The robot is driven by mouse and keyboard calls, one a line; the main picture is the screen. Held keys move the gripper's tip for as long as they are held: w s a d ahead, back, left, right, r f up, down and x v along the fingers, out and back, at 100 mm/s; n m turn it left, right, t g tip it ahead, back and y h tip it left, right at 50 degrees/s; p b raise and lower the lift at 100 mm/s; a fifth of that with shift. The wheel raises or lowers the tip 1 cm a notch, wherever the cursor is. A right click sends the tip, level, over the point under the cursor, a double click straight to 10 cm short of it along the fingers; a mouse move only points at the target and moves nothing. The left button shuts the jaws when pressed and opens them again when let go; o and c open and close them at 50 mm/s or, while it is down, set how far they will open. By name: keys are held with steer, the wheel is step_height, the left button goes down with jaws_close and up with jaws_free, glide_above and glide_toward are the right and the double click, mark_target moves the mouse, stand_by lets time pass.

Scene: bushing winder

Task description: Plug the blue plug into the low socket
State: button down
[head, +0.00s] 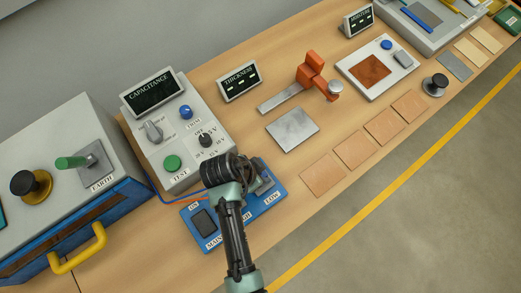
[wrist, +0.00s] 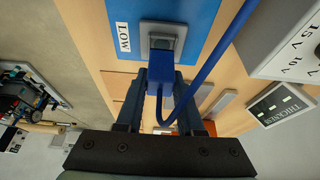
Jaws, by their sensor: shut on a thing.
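The blue plug (wrist: 160,68) is held between the two dark fingers of my gripper (wrist: 160,88). Its front end is at the grey low socket (wrist: 163,36) in the wrist view and overlaps its lower edge; I cannot tell how deep it sits. The plug lines up roughly with the socket. A "LOW" label (wrist: 122,37) lies beside the socket on the blue panel (wrist: 196,14). A blue cable (wrist: 213,58) loops from the plug past the right finger. In the head view my arm hides the plug and much of the blue panel (head: 186,216).
The capacitance box (head: 172,140) with knobs stands just behind the panel. A large grey and blue case (head: 60,135) with a yellow handle (head: 78,252) is at left. Tan sheets (head: 322,179) and a metal plate (head: 292,129) lie to the right. The floor in front is clear.

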steer(key=shift+f+b, duration=1)
steer(key=shift+f, duration=0.2)
stand_by(0.4)
steer(key=c, duration=0.8)
jaws_free()
steer(key=shift+o, duration=0.2)
steer(key=o, duration=0.6)
steer(key=shift+c, duration=0.2)
